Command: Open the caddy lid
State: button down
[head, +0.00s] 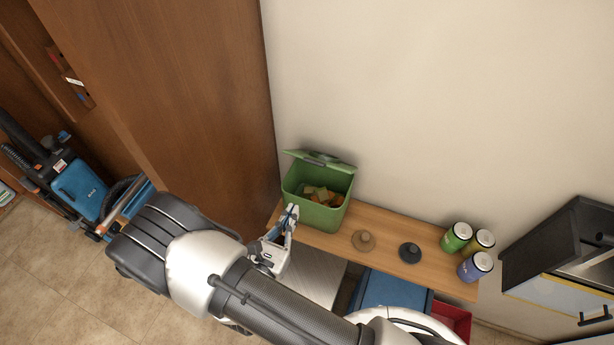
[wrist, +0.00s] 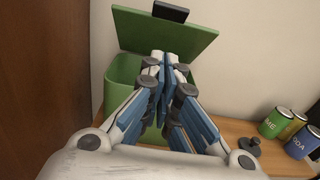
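The green caddy (head: 316,199) stands on the wooden shelf by the wall, with yellow-brown scraps inside. Its green lid (head: 327,161) stands raised at the back, tilted toward the wall, so the caddy is open. The lid also shows in the wrist view (wrist: 165,32), with a dark latch (wrist: 171,11) at its upper edge. My gripper (head: 291,213) is at the caddy's front left, apart from the lid. In the wrist view my gripper (wrist: 166,62) has its fingertips together with nothing visible between them. It hides much of the caddy's front (wrist: 121,75).
On the shelf (head: 385,251), a brown knobbed lid (head: 363,240) and a dark knobbed lid (head: 410,252) lie right of the caddy. Several labelled cans (head: 457,237) stand at the right end. A tall wooden panel (head: 215,110) rises close on the left. A blue box (head: 392,289) is below.

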aim_at(313, 160)
jog(key=w+d+r+p, duration=0.1)
jog(key=w+d, duration=0.1)
jog(key=w, duration=0.3)
jog(key=w+d+r, duration=0.1)
jog(key=w+d, duration=0.1)
jog(key=w, duration=0.3)
jog(key=shift+w+r+p, duration=0.15)
jog(key=shift+r+p, duration=0.15)
jog(key=shift+p, duration=0.05)
jog(key=shift+g, duration=0.6)
jog(key=w+r, duration=0.1)
jog(key=w+d+r+p, duration=0.1)
jog(key=w+r, duration=0.1)
jog(key=r, duration=0.1)
jog(key=shift+w+d, duration=0.25)
jog(key=shift+w, duration=0.05)
jog(key=shift+a+r, duration=0.1)
